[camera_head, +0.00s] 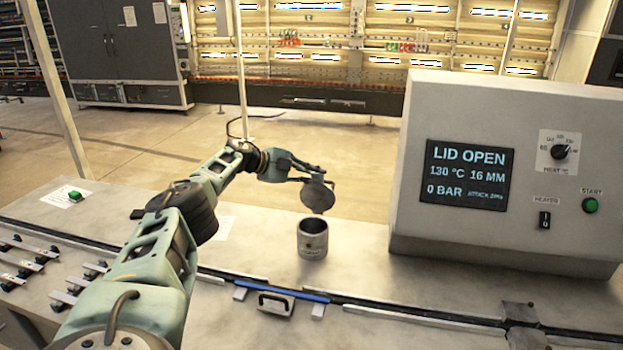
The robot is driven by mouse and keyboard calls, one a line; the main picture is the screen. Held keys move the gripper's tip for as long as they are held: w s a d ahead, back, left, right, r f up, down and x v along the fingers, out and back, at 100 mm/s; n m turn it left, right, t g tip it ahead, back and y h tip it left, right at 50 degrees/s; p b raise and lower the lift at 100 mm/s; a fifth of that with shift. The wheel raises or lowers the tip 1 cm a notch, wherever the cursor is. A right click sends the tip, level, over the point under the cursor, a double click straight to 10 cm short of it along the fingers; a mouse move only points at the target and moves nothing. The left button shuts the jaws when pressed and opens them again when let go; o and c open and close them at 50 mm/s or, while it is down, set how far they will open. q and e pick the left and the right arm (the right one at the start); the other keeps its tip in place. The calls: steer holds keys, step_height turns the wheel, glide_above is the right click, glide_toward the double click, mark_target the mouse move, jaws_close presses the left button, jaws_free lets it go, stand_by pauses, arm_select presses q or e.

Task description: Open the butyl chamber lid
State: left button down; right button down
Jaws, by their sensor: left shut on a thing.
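The butyl chamber (312,243) is a short grey metal cylinder standing upright on the bench, and its top shows open. A dark round lid (318,197) is above it, tilted and apart from the chamber's rim. My left gripper (305,180) reaches in from the left and is shut on the lid near its upper edge. The fingertips are small and partly hidden at the lid. My right gripper is not in view.
A control box (500,250) stands to the right; its screen (468,175) reads "LID OPEN". A blue-edged rail with a black handle (275,302) runs along the bench in front. Small metal parts (25,262) lie at left. Bench space around the chamber is clear.

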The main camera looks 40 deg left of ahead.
arm_select(q)
steer(key=shift+w+a+r, duration=0.2)
steer(key=shift+w+a, duration=0.05)
steer(key=shift+w, duration=0.3)
steer(key=c, duration=2)
jaws_free()
steer(key=shift+w, duration=0.15)
steer(key=shift+o, duration=0.3)
steer(key=shift+w+d+f, duration=0.15)
steer(key=shift+w+f, duration=0.1)
steer(key=shift+w, duration=0.1)
steer(key=shift+s+a+r, duration=0.15)
steer(key=shift+s+a, duration=0.15)
steer(key=shift+s, duration=0.4)
steer(key=v, duration=1)
steer(key=shift+s+r, duration=0.2)
steer(key=shift+r, duration=0.15)
